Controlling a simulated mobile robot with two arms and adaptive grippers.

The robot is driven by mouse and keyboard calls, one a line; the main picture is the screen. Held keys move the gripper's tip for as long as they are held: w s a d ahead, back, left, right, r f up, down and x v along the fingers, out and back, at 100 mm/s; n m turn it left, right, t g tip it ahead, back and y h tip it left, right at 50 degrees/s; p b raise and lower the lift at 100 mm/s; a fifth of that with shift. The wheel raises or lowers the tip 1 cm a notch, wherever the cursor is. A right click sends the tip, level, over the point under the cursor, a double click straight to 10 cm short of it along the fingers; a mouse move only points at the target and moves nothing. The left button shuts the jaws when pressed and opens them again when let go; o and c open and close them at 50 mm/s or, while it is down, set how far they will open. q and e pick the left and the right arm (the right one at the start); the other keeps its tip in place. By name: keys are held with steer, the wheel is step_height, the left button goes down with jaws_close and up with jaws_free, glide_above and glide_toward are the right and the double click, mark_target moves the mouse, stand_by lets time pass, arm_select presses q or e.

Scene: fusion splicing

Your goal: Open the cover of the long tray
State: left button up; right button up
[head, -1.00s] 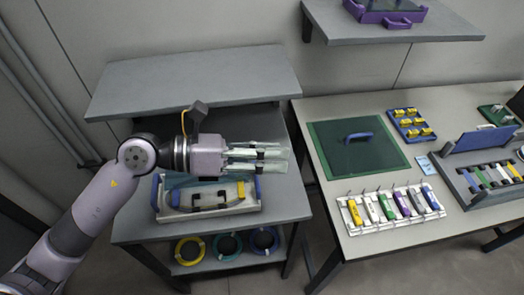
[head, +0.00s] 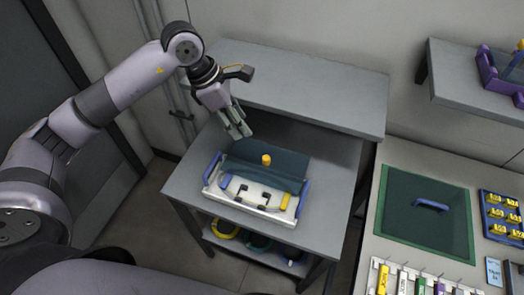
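The long tray (head: 250,208) is white with blue end handles and sits on the grey table left of centre. Its teal see-through cover (head: 290,165) bears a yellow knob (head: 266,159). The cover stands tilted up along the tray's back side, and the front of the interior shows uncovered. Black clips and a yellow block show inside. My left gripper (head: 240,132) points down just behind and above the cover's back left corner. Its fingers look apart with nothing between them; whether they touch the cover is unclear. My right gripper is out of view.
A raised grey shelf (head: 300,85) runs behind the tray. Coils (head: 225,230) lie on the shelf below. At right, another table holds a green mat with a blue handle (head: 430,204), a blue rack of yellow pieces (head: 502,215) and coloured tools (head: 405,280). Table surface beside the tray is free.

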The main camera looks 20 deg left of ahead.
arm_select(q)
steer(key=p, duration=0.1)
glide_toward(266, 157)
steer(key=p+x, duration=0.2)
steer(key=x, duration=0.5)
steer(key=shift+d+f, duration=0.25)
steer(key=shift+f, duration=0.2)
steer(key=shift+w+f, duration=0.1)
steer(key=shift+f, duration=0.2)
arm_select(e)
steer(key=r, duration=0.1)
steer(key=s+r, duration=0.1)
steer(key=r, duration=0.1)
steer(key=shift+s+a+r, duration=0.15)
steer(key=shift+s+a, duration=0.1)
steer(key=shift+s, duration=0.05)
arm_select(q)
steer(key=shift+c, duration=0.4)
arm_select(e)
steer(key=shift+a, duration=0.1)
arm_select(q)
steer(key=c, duration=0.4)
jaws_close()
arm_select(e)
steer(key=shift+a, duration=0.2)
